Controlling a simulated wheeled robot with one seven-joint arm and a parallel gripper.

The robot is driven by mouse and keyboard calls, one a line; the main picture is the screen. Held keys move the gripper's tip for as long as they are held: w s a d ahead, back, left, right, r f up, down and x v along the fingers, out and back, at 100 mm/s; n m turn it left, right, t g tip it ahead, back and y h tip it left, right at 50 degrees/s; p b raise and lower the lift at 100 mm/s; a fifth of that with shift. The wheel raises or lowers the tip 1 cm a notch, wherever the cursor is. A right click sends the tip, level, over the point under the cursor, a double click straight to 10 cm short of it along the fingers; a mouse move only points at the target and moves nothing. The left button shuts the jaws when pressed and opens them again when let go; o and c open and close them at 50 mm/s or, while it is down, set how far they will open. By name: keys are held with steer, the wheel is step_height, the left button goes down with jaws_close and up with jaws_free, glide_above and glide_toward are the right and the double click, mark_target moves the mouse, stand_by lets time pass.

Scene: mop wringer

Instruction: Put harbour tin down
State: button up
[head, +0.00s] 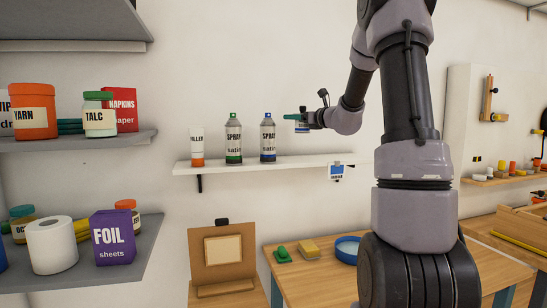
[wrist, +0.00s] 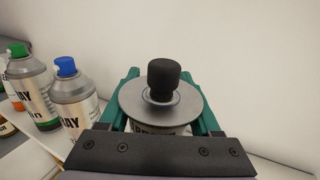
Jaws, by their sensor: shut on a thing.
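My gripper (head: 296,117) is shut on a tin, which I take to be the harbour tin (head: 302,126). In the wrist view the tin shows a round silver top with a black cap (wrist: 162,80), held between the teal fingers of my gripper (wrist: 160,98). Its label is mostly hidden. In the head view the tin appears above the bare right part of the white wall shelf (head: 315,161), apart from it. A small blue-and-white tag (head: 337,173) hangs at the shelf's front edge; its word is too small to read.
A blue-capped spray can (head: 268,140), a green-capped spray can (head: 233,140) and a filler tube (head: 197,147) stand on the shelf to the left. The shelf is clear right of the blue-capped can. A wooden table (head: 300,278) is below.

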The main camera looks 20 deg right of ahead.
steer(key=shift+w+a+f, duration=0.1)
steer(key=shift+w+f, duration=0.05)
steer(key=shift+f, duration=2.35)
steer(key=shift+w+a+f, duration=0.1)
steer(key=shift+f, duration=2.35)
steer(key=shift+d+f, duration=0.1)
steer(key=o, duration=1.5)
